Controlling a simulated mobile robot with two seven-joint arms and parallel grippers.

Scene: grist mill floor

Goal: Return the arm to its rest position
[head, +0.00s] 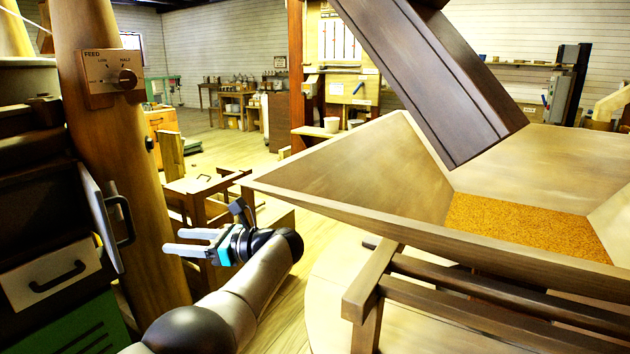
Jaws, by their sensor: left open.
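My left arm comes in from the bottom left and reaches forward. Its left gripper (190,242) is open and empty, with its two pale fingers pointing left, near the wooden post. It hangs in free air, apart from the things around it as far as I can see. My right gripper is not in the picture.
A wooden hopper (345,204) with golden grain (525,226) fills the right side, below a dark chute (430,75). A post (98,180) with a feed dial (125,78) stands at left, beside a drawer cabinet (45,285). Open floor (290,320) shows below the arm.

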